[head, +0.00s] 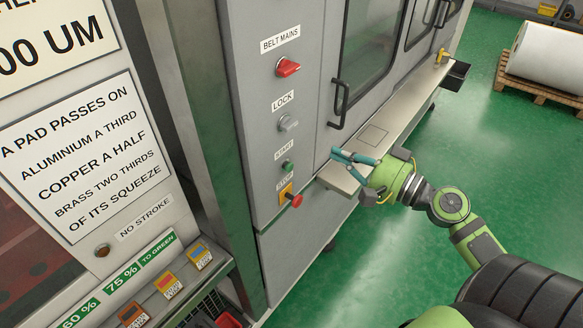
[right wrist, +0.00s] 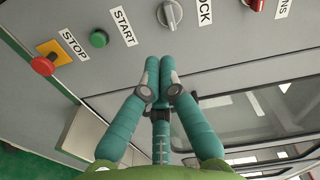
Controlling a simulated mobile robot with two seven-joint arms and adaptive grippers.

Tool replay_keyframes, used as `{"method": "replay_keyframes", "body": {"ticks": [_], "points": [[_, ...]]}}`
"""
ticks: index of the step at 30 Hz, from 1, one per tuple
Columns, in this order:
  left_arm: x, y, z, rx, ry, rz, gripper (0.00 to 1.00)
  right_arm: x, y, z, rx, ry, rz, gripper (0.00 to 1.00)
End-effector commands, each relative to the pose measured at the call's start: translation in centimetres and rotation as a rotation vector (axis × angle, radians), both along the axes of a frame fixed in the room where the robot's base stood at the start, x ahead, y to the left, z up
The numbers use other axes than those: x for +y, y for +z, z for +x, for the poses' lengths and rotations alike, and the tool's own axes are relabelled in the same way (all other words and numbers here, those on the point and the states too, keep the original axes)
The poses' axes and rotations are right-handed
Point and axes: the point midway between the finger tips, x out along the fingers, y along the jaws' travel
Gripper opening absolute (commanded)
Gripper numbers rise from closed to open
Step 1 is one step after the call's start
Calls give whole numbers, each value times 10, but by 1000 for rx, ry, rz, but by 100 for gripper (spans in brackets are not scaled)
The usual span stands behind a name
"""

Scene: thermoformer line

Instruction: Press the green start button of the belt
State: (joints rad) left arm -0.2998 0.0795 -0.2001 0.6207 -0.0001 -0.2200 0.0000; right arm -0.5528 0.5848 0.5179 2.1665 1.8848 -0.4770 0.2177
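The green start button (head: 287,167) is on the grey machine panel under a START label, between the lock knob and the red stop button. It also shows in the right wrist view (right wrist: 98,39), left of the START label. My right gripper (head: 341,156) is in front of the panel, to the right of the button and apart from it. In the right wrist view its teal fingers (right wrist: 160,63) are together at the tips, with nothing seen between them. My left gripper is not in view.
The red stop button (head: 296,200) sits just below on a yellow plate. Above are the grey lock knob (head: 288,122) and red belt mains knob (head: 288,68). A door handle (head: 339,104) and a metal ledge (head: 400,112) are near my right gripper. Green floor lies open at right.

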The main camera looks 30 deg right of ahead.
Motion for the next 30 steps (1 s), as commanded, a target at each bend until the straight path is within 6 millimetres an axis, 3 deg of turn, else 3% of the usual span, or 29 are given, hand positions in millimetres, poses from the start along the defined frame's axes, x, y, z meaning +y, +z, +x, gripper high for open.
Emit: {"method": "replay_keyframes", "body": {"ticks": [23,26,30], "points": [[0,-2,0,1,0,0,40,-1,-3,1,1,-9,2,0],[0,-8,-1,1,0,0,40,-9,-14,5,6,-54,9,0],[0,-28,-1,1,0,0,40,-35,-46,16,2,-204,35,0]]}}
